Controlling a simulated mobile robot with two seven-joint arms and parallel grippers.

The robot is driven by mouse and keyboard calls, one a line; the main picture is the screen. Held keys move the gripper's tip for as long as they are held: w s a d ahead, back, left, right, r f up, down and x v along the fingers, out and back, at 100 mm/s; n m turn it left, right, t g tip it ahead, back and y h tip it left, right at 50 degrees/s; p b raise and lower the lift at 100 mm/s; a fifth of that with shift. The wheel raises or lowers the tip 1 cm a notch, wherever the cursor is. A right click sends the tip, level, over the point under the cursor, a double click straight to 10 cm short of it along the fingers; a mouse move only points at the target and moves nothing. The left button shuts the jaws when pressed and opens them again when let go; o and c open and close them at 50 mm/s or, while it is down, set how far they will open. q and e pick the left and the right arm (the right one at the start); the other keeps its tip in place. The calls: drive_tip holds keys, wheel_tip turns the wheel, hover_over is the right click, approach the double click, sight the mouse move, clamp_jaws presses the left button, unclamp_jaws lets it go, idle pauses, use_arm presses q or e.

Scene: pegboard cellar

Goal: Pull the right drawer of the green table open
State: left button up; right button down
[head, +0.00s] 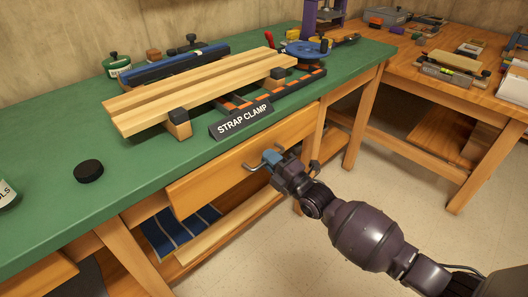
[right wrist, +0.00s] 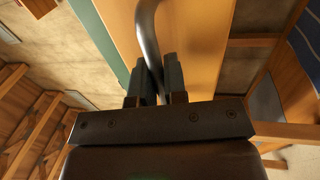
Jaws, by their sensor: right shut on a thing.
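The green table (head: 50,235) runs along the left and back of the head view. Its wooden drawer (head: 215,178) has a metal bar handle (head: 252,167) on its front. I see no clear gap above the drawer front, and its inside is not visible. My right gripper (head: 271,160) is shut on the handle, its blue-grey fingers around the bar. In the right wrist view the handle (right wrist: 149,35) passes between the two dark fingers (right wrist: 158,80), with the drawer front (right wrist: 200,45) behind. My left gripper is not in view.
A "STRAP CLAMP" sign (head: 242,119), wooden boards (head: 200,88) and a black puck (head: 89,171) are on the tabletop. A blue striped item (head: 180,232) lies below the drawer. A wooden workbench (head: 410,75) stands at right. The floor (head: 400,180) between is clear apart from my arm.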

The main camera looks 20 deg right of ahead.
use_arm(q)
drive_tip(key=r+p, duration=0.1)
drive_tip(key=p, duration=0.2)
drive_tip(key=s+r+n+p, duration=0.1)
drive_tip(key=p, duration=0.2)
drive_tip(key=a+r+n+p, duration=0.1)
drive_tip(key=p, duration=0.2)
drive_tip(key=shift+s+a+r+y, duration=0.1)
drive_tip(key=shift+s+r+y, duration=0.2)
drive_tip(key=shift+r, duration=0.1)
use_arm(e)
drive_tip(key=r+v, duration=0.3)
drive_tip(key=v, duration=1.3)
drive_tip(key=s+r+v, duration=0.1)
drive_tip(key=r+v, duration=0.2)
drive_tip(key=v, duration=1.3)
drive_tip(key=shift+s+d, duration=0.15)
drive_tip(key=shift+s, duration=0.15)
drive_tip(key=c, duration=1.2)
unclamp_jaws()
drive_tip(key=shift+r, duration=0.1)
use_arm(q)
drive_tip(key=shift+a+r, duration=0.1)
use_arm(e)
drive_tip(key=shift+s, duration=0.1)
